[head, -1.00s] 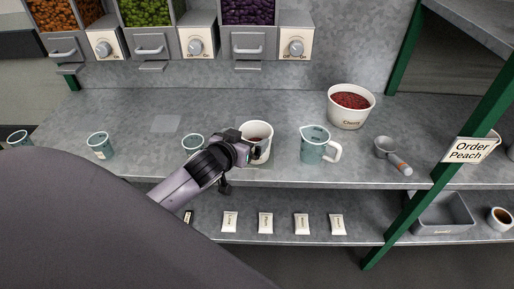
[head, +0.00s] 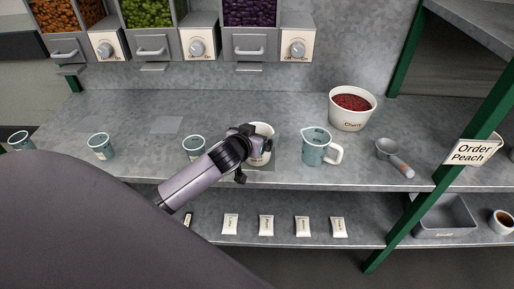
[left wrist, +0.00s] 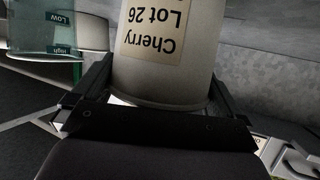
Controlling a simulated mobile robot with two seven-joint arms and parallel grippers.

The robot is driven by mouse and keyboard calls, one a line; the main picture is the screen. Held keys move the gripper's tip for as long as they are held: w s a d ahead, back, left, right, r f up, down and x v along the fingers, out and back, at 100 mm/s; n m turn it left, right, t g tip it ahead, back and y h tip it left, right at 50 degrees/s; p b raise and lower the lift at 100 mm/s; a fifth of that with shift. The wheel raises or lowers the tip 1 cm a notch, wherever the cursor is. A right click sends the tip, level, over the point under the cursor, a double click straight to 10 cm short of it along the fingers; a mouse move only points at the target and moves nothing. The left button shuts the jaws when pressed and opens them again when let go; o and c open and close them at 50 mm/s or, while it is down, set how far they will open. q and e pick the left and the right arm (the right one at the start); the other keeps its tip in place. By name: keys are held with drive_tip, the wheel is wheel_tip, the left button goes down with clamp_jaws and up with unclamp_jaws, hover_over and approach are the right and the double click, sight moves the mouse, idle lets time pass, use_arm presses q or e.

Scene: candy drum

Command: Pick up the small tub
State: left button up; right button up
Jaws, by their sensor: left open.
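The small tub (head: 265,129) is white and stands upright near the front of the counter in the head view, partly hidden by my left gripper. In the left wrist view the tub (left wrist: 165,65) fills the middle, with a label that reads "Cherry Lot 26" upside down. My left gripper (head: 257,145) is open, with one finger on each side of the tub. In the left wrist view the gripper's fingers (left wrist: 160,88) flank the tub, and I cannot tell whether they touch it. My right gripper is not in view.
A teal measuring jug (head: 317,148) stands right of the tub, and a teal cup (head: 194,147) stands left. A large tub of red candy (head: 350,108) is behind right. A metal scoop (head: 392,155) lies farther right. Candy dispensers line the back.

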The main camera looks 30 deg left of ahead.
use_arm(q)
drive_tip(key=c, duration=1.3)
drive_tip(key=shift+r, duration=0.15)
